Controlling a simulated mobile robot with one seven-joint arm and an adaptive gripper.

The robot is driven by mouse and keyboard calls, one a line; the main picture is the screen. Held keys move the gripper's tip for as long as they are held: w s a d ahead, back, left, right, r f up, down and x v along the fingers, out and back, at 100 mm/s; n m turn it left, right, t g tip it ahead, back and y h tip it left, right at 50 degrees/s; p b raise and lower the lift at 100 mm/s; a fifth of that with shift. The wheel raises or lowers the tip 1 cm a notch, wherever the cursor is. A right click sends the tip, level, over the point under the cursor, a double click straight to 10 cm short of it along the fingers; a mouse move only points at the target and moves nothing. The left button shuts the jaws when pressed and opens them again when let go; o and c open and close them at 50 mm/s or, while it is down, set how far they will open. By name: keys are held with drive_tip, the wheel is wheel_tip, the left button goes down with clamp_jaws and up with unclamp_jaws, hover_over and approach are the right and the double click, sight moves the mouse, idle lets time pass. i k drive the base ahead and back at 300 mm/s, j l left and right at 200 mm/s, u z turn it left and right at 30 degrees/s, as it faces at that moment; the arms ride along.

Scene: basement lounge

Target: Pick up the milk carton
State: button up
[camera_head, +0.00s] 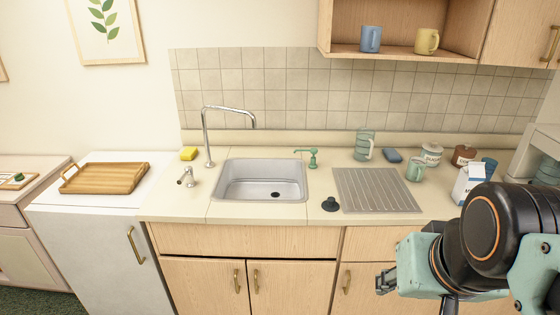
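The milk carton (463,188) is a white box with some blue, standing on the counter at the right. My arm hides its lower right part. My gripper (382,282) is at the lower right, in front of the cabinet doors and below the counter edge. It is apart from the carton, to its lower left in the picture. The fingers are small and dark here, and I cannot tell whether they are open or shut.
The counter holds a sink (262,200), a ridged drying mat (376,206), a black stopper (330,204), a glass pitcher (362,147), a green mug (415,171), a white jar (432,154) and a brown jar (463,155). A blue cup (489,166) stands behind the carton.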

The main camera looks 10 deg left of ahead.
sight(470, 176)
drive_tip(key=u, duration=0.7)
drive_tip(key=z, duration=1.55)
